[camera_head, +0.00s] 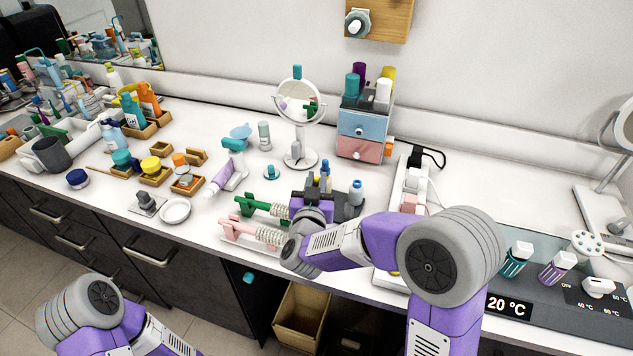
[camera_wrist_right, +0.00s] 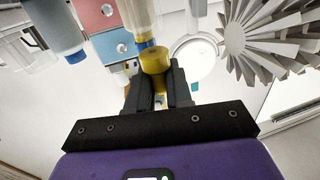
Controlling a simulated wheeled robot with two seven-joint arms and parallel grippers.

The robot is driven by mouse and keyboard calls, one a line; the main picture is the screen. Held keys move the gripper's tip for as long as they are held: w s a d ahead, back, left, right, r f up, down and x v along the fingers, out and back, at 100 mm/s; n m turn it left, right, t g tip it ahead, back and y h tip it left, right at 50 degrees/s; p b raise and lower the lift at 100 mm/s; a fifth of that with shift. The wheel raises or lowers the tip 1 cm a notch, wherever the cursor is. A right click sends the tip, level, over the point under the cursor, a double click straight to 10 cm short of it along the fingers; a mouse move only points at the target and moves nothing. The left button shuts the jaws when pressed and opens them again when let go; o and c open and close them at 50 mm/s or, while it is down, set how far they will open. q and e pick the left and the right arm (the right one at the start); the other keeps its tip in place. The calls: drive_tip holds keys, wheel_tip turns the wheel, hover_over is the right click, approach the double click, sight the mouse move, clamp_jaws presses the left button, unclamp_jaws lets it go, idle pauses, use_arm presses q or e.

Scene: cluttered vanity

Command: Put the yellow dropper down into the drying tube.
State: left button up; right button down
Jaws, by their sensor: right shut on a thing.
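My right gripper (camera_wrist_right: 155,88) is shut on the yellow dropper (camera_wrist_right: 153,60); its yellow top rises between the dark fingers in the wrist view. In the head view my right gripper (camera_head: 318,188) is small and partly hidden by my own wrist, near a dark block with small bottles. A pale clear tube with a blue end (camera_wrist_right: 139,20) shows just beyond the dropper in the wrist view; whether they touch is unclear. I cannot tell for sure which thing is the drying tube. My left arm shows at lower left, its gripper out of frame.
A light-blue bottle (camera_head: 356,192) stands right of the gripper. Green (camera_head: 252,205) and pink (camera_head: 250,232) holders with coiled brushes lie left. A round mirror (camera_head: 299,103) and drawer box (camera_head: 362,130) stand behind. A dark panel with teal (camera_head: 515,262) and purple (camera_head: 556,268) cups is at right.

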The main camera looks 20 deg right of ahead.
drive_tip(key=shift+f, duration=0.85)
drive_tip(key=c, duration=0.9)
unclamp_jaws()
drive_tip(key=shift+s+d, duration=0.1)
drive_tip(key=shift+c, duration=0.2)
drive_tip(key=shift+s, duration=0.1)
drive_tip(key=shift+s+a, duration=0.2)
drive_tip(key=v, duration=0.2)
drive_tip(key=p+v, duration=0.1)
drive_tip(key=v, duration=0.1)
drive_tip(key=r+v, duration=0.1)
drive_tip(key=v, duration=0.1)
drive_tip(key=shift+s+a, duration=0.2)
drive_tip(key=shift+s, duration=0.2)
